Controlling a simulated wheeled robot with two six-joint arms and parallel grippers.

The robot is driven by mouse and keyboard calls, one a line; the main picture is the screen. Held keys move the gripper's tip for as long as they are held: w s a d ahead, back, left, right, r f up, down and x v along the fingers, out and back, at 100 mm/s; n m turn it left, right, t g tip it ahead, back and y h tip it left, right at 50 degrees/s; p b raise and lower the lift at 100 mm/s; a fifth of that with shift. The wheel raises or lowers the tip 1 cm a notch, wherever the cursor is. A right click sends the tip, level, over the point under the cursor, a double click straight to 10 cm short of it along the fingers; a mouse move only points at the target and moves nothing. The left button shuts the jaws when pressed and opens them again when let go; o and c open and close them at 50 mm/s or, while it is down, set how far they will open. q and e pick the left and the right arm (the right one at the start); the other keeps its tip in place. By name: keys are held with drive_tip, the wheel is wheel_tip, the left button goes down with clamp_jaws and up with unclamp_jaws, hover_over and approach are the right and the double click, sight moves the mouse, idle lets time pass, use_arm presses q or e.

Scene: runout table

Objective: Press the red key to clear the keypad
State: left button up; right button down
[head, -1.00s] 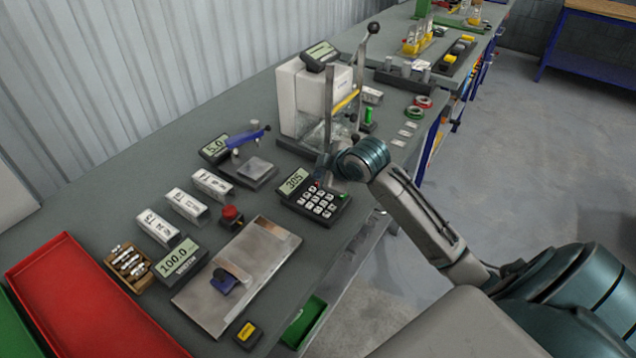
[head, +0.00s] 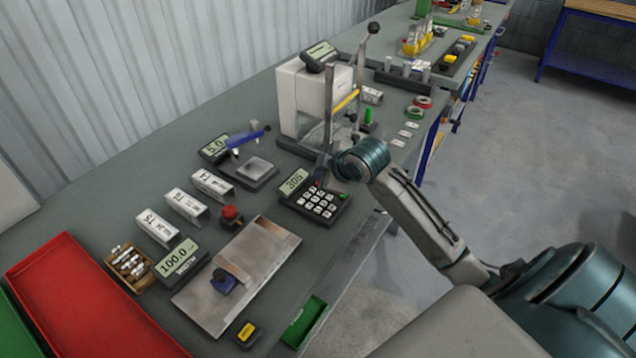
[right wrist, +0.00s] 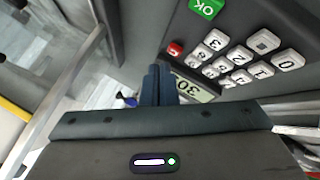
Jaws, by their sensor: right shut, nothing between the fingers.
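The black keypad (head: 318,207) lies on the grey bench, and its display (head: 293,181) reads 305. It has white number keys, a green OK key (right wrist: 207,7) and a small red key (right wrist: 174,50). My right gripper (head: 320,178) is at the keypad's far edge, by the display. In the right wrist view its closed, empty fingers (right wrist: 158,82) stand beside the red key, with a gap between them in the picture. They cover part of the display (right wrist: 195,88). Whether they touch the keypad I cannot tell. My left gripper is out of view.
A white press-like machine (head: 303,98) with a lever stands just behind the keypad. A small scale (head: 252,172) sits left of it. A metal plate (head: 215,300) and a red tray (head: 70,290) lie nearer. The bench edge is close on the right.

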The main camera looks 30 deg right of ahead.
drive_tip(key=shift+f, duration=0.15)
drive_tip(key=shift+f, duration=0.25)
drive_tip(key=shift+f, duration=0.4)
idle(0.8)
drive_tip(key=shift+r, duration=0.1)
drive_tip(key=shift+r+p, duration=0.7)
drive_tip(key=shift+p, duration=0.45)
drive_tip(key=shift+r, duration=0.1)
wheel_tip(320, 180, up, 5)
drive_tip(key=p, duration=0.5)
